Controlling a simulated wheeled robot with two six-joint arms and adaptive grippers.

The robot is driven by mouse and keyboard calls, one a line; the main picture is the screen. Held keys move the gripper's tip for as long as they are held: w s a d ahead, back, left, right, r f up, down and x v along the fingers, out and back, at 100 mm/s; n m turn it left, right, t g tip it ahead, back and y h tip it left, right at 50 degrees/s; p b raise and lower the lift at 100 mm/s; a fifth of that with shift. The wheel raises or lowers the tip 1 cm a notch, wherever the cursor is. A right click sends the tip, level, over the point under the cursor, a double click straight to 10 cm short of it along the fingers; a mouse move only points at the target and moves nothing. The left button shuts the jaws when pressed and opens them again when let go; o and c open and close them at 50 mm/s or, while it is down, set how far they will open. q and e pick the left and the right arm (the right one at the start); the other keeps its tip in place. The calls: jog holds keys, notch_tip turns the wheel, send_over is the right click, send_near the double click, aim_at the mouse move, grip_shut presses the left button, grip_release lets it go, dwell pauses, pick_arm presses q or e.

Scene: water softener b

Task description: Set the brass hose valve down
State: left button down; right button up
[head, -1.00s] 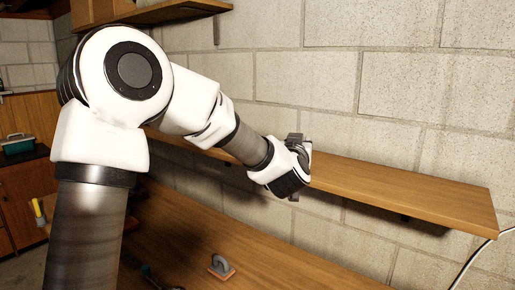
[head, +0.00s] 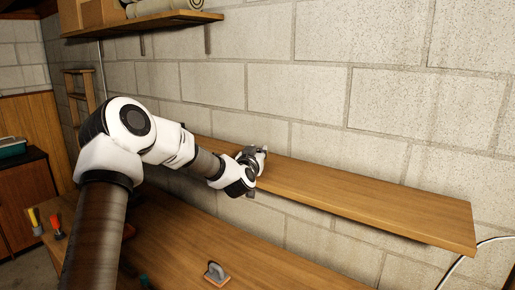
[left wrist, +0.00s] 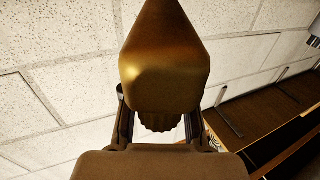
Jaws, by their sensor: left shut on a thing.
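The brass hose valve (left wrist: 165,62) fills the upper middle of the left wrist view, with a ribbed lower end between the fingers. My left gripper (left wrist: 158,128) is shut on it. In the head view my left gripper (head: 254,160) is at the long wooden wall shelf (head: 370,200), toward its left part. The valve cannot be made out in the head view, and whether it touches the shelf cannot be told. My right gripper is not in view.
The shelf is bare to the right of my gripper. Below is a wooden workbench (head: 270,262) with a grey-handled float (head: 216,274) and a red-handled tool (head: 57,226). A higher shelf (head: 150,22) holds a rolled item (head: 165,6). A white cable (head: 462,262) hangs at the right.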

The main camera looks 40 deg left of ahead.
pick_arm(q)
jog(key=shift+d+f, duration=0.1)
jog(key=shift+f, duration=0.25)
jog(key=shift+w+a+f, duration=0.2)
jog(key=shift+a+f, duration=0.15)
jog(key=shift+f, duration=0.05)
jog(key=c, duration=0.9)
grip_release()
jog(key=shift+a, duration=0.1)
jog(key=shift+s+d+r, duration=0.15)
jog(key=shift+s+d, duration=0.05)
jog(key=shift+d, duration=0.15)
jog(key=shift+s+d+b, duration=0.1)
jog(key=shift+s+b, duration=0.15)
jog(key=shift+b, duration=0.05)
jog(key=b+v, duration=0.3)
jog(key=v, duration=0.8)
jog(key=shift+b, duration=0.4)
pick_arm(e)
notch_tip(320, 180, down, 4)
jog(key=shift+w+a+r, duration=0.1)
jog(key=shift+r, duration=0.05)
pick_arm(q)
jog(key=shift+s, duration=0.1)
